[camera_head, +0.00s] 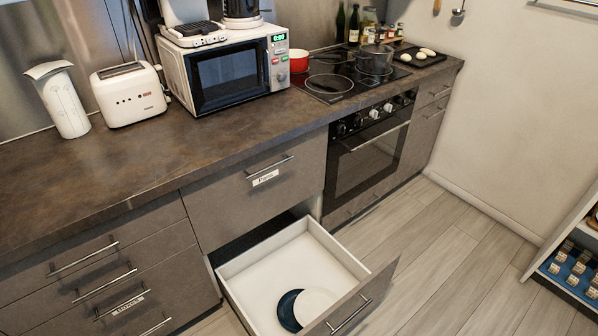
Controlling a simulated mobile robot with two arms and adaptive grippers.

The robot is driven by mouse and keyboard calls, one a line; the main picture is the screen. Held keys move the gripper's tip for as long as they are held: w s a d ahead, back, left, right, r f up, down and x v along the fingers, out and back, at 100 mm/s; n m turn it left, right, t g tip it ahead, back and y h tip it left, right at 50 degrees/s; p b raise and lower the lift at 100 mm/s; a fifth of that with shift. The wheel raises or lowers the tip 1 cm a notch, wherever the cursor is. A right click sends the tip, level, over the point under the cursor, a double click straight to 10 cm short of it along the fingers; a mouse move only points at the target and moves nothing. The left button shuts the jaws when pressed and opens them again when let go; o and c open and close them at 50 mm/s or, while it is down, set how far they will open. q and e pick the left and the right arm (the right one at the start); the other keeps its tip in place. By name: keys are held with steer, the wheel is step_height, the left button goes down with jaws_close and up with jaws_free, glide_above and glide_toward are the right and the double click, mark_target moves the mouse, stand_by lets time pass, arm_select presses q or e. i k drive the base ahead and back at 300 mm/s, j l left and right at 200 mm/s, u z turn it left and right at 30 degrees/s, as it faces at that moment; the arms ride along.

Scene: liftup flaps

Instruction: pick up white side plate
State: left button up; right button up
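A white side plate (315,302) lies in an open lower drawer (244,262). It rests partly over a dark blue plate (287,309), near the drawer's front panel. The front panel hides part of the lower edge of the white plate from this angle. Neither of my grippers shows in the head view.
The open drawer juts out over the wooden floor (440,262), which is clear to its right. A worktop (150,165) above carries a toaster (129,95), a microwave (226,75) and a hob with a pot (375,58). A shelf (570,262) stands at far right.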

mark_target(312, 301)
steer(key=u, duration=0.95)
steer(key=l+u, duration=0.45)
steer(key=k+l+u, duration=0.1)
steer(key=l+u, duration=0.3)
steer(key=k+l+u, duration=0.15)
steer(key=u, duration=0.3)
steer(key=k+l+u, duration=0.2)
steer(key=l+u, duration=0.25)
steer(key=j, duration=0.1)
